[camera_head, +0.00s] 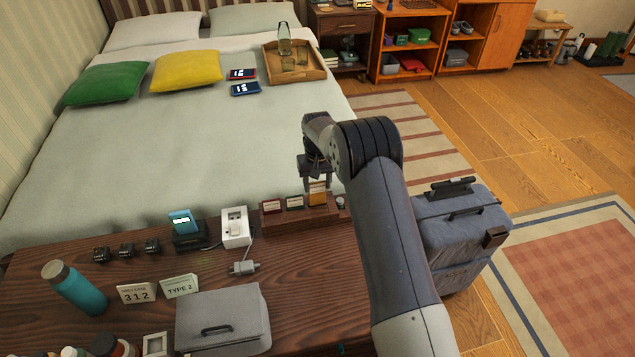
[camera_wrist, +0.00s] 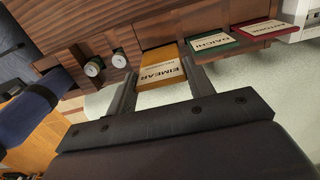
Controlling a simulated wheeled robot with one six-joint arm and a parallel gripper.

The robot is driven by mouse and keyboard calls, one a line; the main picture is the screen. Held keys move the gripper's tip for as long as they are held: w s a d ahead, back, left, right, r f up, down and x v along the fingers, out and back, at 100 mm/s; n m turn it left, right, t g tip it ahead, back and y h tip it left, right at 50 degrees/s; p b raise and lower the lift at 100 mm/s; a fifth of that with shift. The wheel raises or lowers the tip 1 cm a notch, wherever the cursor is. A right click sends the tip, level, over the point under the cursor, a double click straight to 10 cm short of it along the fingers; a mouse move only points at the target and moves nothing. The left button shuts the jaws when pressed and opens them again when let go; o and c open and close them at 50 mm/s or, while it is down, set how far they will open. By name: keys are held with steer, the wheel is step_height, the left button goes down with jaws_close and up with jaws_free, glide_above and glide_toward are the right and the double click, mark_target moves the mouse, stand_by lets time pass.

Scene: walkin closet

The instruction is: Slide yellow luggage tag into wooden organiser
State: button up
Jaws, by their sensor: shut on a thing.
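The yellow luggage tag (camera_head: 318,188), lettered EIMEAR, is between the two fingers of my gripper (camera_head: 316,179). In the wrist view the tag (camera_wrist: 161,70) sits between the fingertips (camera_wrist: 160,82), and my gripper is shut on it. The wooden organiser (camera_head: 300,219) stands on the dresser top at the bed's foot. The yellow tag is at the organiser's right part and stands higher than the others. Its far edge meets the wood (camera_wrist: 150,22) in the wrist view; how deep it sits is hidden. A green tag (camera_wrist: 211,43) and a red tag (camera_wrist: 262,30) are in the organiser.
A white box (camera_head: 236,227) stands left of the organiser. Small round knobs (camera_wrist: 92,68) show beside the tag in the wrist view. A grey suitcase (camera_head: 455,235) stands on the floor right of my arm. The bed (camera_head: 200,120) lies behind.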

steer(key=shift+f+b, duration=1.5)
steer(key=shift+f, duration=0.65)
stand_by(1.3)
steer(key=o, duration=1)
steer(key=shift+o, duration=0.5)
steer(key=shift+o, duration=1.3)
steer(key=shift+a, duration=0.1)
steer(key=shift+a+r+p, duration=0.1)
steer(key=shift+r+p, duration=0.35)
steer(key=shift+r, duration=0.3)
steer(key=shift+d+r+p, duration=0.2)
steer(key=shift+r+p, duration=1.5)
steer(key=shift+r, duration=1.55)
